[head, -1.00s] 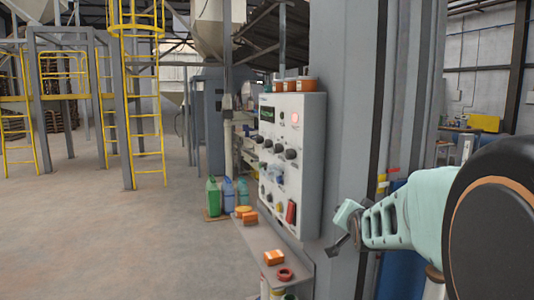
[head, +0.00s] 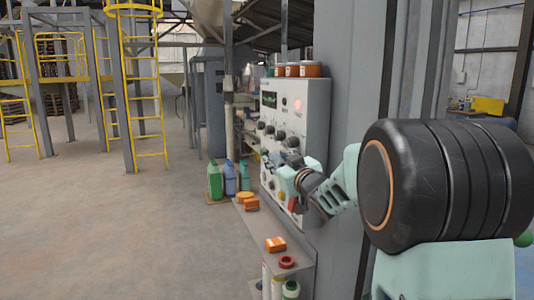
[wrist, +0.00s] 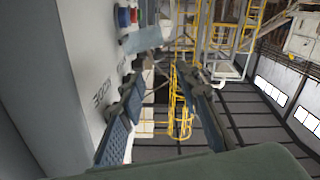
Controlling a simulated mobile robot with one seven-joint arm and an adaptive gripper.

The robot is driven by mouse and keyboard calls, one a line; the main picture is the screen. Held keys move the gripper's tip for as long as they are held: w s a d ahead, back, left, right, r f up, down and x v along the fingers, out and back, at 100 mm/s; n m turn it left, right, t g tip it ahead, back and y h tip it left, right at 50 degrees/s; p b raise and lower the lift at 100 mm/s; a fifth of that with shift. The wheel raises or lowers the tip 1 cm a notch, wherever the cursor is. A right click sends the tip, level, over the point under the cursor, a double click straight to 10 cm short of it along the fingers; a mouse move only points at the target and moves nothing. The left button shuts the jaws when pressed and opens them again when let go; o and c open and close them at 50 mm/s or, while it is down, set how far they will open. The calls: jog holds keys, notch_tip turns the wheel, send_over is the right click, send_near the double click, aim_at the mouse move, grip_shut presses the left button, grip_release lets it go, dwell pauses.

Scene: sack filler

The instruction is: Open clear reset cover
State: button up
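The control panel (head: 312,105) is a light grey box on a column, with knobs, a lit red button and a small display. In the wrist view its face (wrist: 85,60) runs along the left. A pale, see-through piece (wrist: 145,39) sticks out from the panel there, beside a blue and a red button; it looks like the clear reset cover, and it seems shut. My gripper (head: 284,178) is at the lower part of the panel front and hides some controls. In the wrist view my gripper (wrist: 160,110) has its fingers apart with nothing between them. The cover is beyond the fingertips, apparently untouched.
A shelf (head: 262,232) below the panel holds orange boxes (head: 276,244) and a red ring (head: 287,262). Orange-labelled jars (head: 310,69) stand on top of the panel. The floor to the left is open.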

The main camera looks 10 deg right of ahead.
aim_at(266, 151)
jog(key=w, duration=0.2)
jog(key=w+a, duration=0.1)
jog(key=w, duration=0.2)
jog(key=w+p, duration=0.1)
jog(key=w, duration=0.1)
jog(key=shift+w+a, duration=0.25)
jog(key=shift+w, duration=0.05)
jog(key=shift+c, duration=0.6)
grip_shut()
